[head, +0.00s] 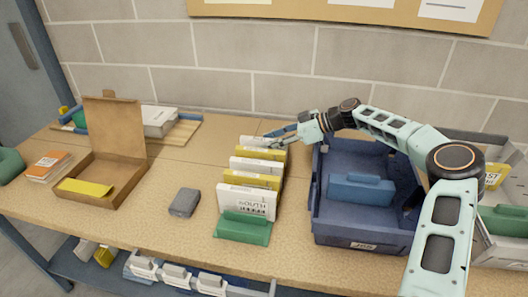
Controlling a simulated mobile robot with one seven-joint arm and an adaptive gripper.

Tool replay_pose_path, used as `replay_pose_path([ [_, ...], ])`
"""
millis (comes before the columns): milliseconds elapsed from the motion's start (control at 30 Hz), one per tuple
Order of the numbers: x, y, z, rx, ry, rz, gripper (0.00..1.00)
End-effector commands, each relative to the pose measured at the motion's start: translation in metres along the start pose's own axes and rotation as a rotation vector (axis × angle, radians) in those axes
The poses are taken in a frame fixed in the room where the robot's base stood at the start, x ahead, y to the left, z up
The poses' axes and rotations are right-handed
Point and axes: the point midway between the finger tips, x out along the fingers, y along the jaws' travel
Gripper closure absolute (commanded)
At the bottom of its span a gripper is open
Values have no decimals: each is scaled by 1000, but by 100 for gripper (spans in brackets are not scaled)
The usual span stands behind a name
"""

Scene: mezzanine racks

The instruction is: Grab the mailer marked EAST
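A row of upright white and yellow mailers stands on the bench between green end pieces. The front white mailer (246,202) has dark print that I cannot read surely. Behind it are a yellow mailer (253,179), a white one (257,166), another yellow one (272,153) and a white one at the back (254,142). No marking EAST is legible on any of them. My gripper (279,137) is at the back end of the row, its fingers close to the rear mailers. Whether it touches or holds one is too small to tell.
A blue bin (331,224) with a blue block stands right of the row; a grey bin (484,246) is at the far right. An open cardboard box (128,178), a grey block (185,202) and orange-topped packets (49,165) are left. The front left bench is clear.

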Motion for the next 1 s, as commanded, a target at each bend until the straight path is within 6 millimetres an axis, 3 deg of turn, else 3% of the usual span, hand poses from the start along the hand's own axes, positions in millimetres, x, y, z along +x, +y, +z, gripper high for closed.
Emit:
replay_pose_path([
  [33,0,0,0,0,0,0,65],
  [367,0,0,0,0,0,0,100],
  [733,-3,0,-5,-2,1,1,100],
  [1000,-26,0,-47,-5,-1,2,100],
])
